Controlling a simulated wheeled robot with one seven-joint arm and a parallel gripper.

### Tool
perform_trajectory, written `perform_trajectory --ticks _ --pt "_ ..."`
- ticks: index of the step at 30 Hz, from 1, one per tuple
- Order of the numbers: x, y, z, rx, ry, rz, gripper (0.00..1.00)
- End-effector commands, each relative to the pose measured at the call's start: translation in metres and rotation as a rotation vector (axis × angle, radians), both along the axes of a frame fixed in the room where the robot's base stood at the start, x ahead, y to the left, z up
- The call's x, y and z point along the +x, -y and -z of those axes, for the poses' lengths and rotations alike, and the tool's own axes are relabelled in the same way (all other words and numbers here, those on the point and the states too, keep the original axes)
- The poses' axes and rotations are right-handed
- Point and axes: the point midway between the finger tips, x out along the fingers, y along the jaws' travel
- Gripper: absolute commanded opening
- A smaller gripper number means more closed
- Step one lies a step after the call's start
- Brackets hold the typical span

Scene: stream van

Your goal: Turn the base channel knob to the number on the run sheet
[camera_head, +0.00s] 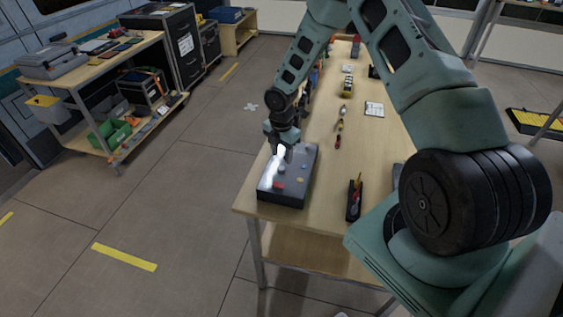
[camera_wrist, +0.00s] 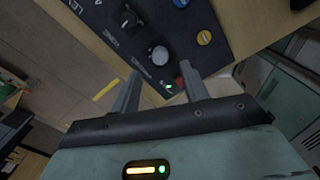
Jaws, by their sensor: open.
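A dark control box (camera_head: 306,168) sits on the near left end of the wooden table. My gripper (camera_head: 281,152) is over its left part, pointing down. In the wrist view, the box's panel (camera_wrist: 99,27) carries a black knob with a white pointer mark (camera_wrist: 128,18) and a grey knob (camera_wrist: 158,54). The grey knob lies just ahead of the space between my open fingers (camera_wrist: 159,75), with nothing held. Small white lettering by the knobs is not clearly readable, so I cannot tell which is the base channel knob. A white sheet (camera_head: 374,109), perhaps the run sheet, lies farther along the table; its writing is unreadable.
The panel also has a yellow button (camera_wrist: 204,37), a blue one (camera_wrist: 181,3) and a red part (camera_wrist: 179,82) by my right finger. A black holder with tools (camera_head: 354,199) stands right of the box. Screwdrivers (camera_head: 340,125) lie beyond.

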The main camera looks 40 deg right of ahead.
Motion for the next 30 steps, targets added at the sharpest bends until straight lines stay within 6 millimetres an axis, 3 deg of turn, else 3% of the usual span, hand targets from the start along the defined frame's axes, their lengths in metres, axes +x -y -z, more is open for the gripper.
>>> perform_trajectory --ticks 3,9,22,27,30 --pt "-0.001 -0.001 0.022 0.001 -0.003 0.0 0.45" --pt "0.0 -0.001 0.047 0.001 -0.001 0.001 0.45" --pt "0.0 0.0 0.057 0.0 0.001 0.002 0.45" --pt "0.0 0.0 0.057 0.0 0.001 0.002 0.0" --pt "0.0 0.0 0.057 0.0 0.001 0.002 0.0"
